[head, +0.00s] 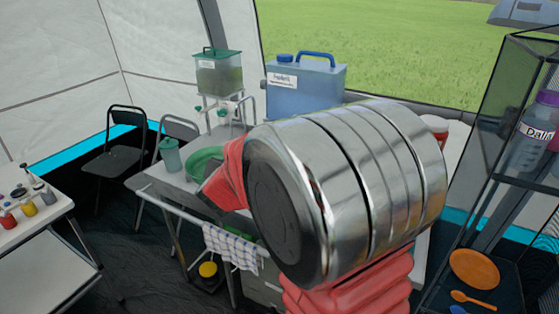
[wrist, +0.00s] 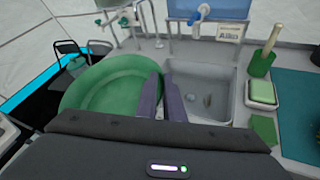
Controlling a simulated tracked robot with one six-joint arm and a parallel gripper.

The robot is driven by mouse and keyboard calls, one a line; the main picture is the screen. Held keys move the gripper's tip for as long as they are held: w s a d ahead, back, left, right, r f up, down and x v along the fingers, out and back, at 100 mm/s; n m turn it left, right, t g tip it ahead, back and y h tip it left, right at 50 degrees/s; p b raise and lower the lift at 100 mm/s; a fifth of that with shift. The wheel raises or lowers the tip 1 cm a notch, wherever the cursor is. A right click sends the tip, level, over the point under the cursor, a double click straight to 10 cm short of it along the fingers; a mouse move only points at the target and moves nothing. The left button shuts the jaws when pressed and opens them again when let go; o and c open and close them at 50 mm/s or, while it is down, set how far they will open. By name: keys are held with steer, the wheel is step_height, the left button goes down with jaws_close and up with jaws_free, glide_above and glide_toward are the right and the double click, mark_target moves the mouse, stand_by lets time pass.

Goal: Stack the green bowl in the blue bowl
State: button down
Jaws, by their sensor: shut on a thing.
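The green bowl (wrist: 105,92) fills the left middle of the wrist view, with its wide inside facing the camera. It also shows in the head view (head: 203,159), partly hidden behind my arm. My gripper (wrist: 162,96) is shut on the green bowl's right rim, with one purple finger on each side of the wall. The bowl is beside the sink; I cannot tell whether it touches the counter. In the head view my fingers are hidden behind my arm. I cannot make out the blue bowl in either view.
A sink basin (wrist: 205,92) is just right of my fingers. A teal cup (head: 171,155) and blue canister (head: 305,88) stand nearby.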

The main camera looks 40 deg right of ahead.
steer(key=w+a+n+t+y, duration=0.1)
steer(key=a+n+y, duration=0.2)
steer(key=a, duration=1.4)
steer(key=shift+w+a+n+t+y, duration=0.15)
steer(key=shift+a+n+t+y, duration=0.1)
steer(key=shift+n+t+y, duration=0.2)
steer(key=shift+r, duration=0.1)
